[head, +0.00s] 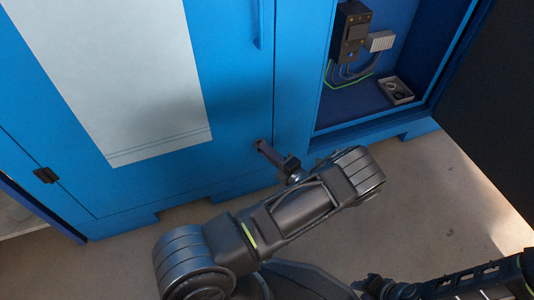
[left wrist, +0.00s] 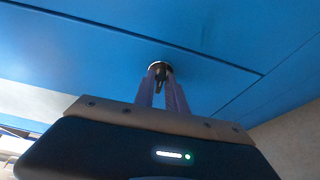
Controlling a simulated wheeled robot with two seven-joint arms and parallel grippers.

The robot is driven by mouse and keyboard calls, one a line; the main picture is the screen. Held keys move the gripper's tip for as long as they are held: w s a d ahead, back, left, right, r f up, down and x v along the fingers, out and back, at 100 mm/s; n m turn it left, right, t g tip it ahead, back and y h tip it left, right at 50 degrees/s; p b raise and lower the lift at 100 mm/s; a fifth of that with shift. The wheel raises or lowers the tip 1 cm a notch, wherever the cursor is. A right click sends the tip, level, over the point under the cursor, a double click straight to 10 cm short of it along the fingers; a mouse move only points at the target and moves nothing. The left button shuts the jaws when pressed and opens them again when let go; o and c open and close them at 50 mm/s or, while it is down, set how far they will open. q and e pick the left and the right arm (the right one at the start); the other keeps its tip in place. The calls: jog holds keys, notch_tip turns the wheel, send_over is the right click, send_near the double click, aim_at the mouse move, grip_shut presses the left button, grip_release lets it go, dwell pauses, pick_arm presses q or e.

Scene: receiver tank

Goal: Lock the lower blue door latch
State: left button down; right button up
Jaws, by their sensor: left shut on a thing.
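The blue door (head: 228,75) is flat against its frame, and its lower latch is a small round dark fitting near the lower right corner. In the left wrist view the latch (left wrist: 160,67) shows as a dark disc with a lighter ring and a small dark piece below it. My left gripper (head: 263,147) reaches up to the door from the lower right. In the left wrist view its two fingers (left wrist: 162,84) are shut on the latch, hiding part of it. My right arm shows at the bottom right; its gripper (head: 378,286) is dark and its fingers cannot be made out.
A blue handle (head: 258,22) is higher on the door. A white panel (head: 125,75) covers much of its face. A black hinge (head: 45,175) sits at the lower left. An open bay at right holds an electrical box (head: 350,35) and a small tray (head: 396,90). Concrete floor lies in front.

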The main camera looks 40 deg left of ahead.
pick_arm(q)
jog(key=shift+f+m, duration=0.1)
jog(key=shift+m, duration=0.3)
jog(key=c, duration=1.5)
grip_release()
jog(key=shift+c, duration=0.2)
jog(key=shift+d, duration=0.1)
jog(key=p+v, duration=0.1)
jog(key=v, duration=0.6)
jog(key=shift+d, duration=0.35)
